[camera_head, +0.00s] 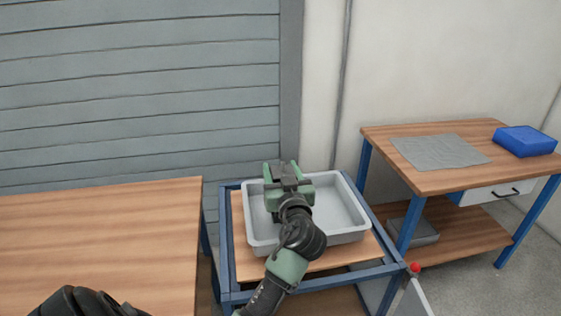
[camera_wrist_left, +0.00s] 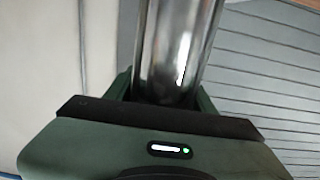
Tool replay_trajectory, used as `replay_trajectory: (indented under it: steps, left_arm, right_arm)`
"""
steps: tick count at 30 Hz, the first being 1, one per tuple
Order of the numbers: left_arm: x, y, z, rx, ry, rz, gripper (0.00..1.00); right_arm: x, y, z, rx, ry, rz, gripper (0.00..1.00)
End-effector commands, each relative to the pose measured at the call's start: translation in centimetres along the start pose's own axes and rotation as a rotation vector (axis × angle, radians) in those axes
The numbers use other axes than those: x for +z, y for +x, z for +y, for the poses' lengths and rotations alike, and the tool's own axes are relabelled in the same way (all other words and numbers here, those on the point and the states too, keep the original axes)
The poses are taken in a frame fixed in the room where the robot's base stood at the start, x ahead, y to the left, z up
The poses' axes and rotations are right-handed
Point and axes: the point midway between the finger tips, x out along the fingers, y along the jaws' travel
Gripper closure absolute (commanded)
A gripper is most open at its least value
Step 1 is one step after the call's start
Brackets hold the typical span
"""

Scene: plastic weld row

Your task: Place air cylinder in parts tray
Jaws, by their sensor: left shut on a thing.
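The parts tray (camera_head: 342,203) is a light grey, shallow open bin on a blue-framed cart with a wooden top. My left gripper (camera_head: 281,170) is over the left part of the tray in the head view, its fingers towards the back rim. In the left wrist view a shiny metal air cylinder (camera_wrist_left: 172,50) stands out from between the green fingers, and the gripper is shut on it. In the head view the cylinder is hidden by the gripper. I cannot tell whether it touches the tray. The visible tray floor looks empty. My right gripper is not in view.
A wooden table (camera_head: 110,240) stands at the left. A red knob (camera_head: 415,267) is near the cart's right front corner. A grey shutter (camera_head: 140,75) stands behind.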

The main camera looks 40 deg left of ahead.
Motion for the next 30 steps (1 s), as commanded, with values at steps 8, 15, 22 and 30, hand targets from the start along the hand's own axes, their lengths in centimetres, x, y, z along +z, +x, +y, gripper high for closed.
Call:
replay_trajectory:
  steps: [8, 15, 22, 30]
  left_arm:
    - [3.2, 0.0, 0.0, 0.0, 0.002, 0.005, 1.0]
    - [3.6, 0.0, 0.0, 0.001, -0.001, 0.007, 1.0]
    - [4.0, 0.0, 0.0, 0.0, -0.001, 0.006, 1.0]
    - [4.2, 0.0, 0.0, 0.0, 0.002, -0.003, 0.24]
  right_arm:
    - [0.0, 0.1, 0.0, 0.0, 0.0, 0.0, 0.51]
    - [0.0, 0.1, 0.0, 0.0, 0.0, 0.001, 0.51]
    - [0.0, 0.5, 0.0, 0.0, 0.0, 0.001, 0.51]
    - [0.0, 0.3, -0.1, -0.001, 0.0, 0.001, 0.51]
